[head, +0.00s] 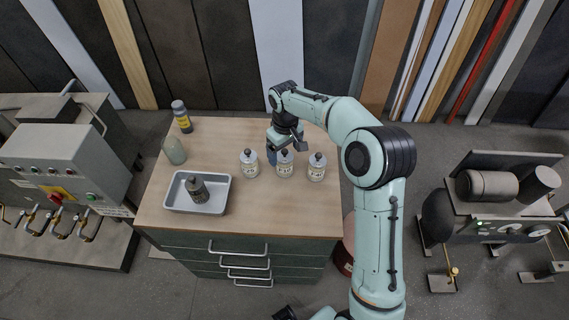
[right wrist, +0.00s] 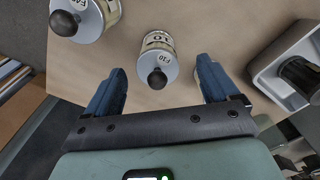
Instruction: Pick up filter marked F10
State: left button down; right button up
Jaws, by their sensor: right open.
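The filter marked F10 (right wrist: 158,58) is a pale canister with a black knob and a printed label. In the right wrist view it stands between my open blue fingers, near their tips, with a gap on both sides. In the head view it appears to be the middle canister (head: 285,168) of a row of three on the cabinet top. My right gripper (head: 287,150) is open at its far side, partly hiding the scene there. My left gripper is not in view.
Similar canisters stand left (head: 249,168) and right (head: 317,172) of it. A grey tray (head: 218,202) holds a dark canister (head: 197,188). Two bottles (head: 181,117) (head: 174,150) stand at the left edge. The cabinet top's (head: 275,213) front is clear.

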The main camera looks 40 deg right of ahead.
aim_at(285, 156)
jog(key=f, duration=0.5)
jog(key=shift+w+d, duration=0.2)
jog(key=shift+w, duration=0.2)
jog(key=c, duration=1.2)
jog(key=shift+r, duration=0.1)
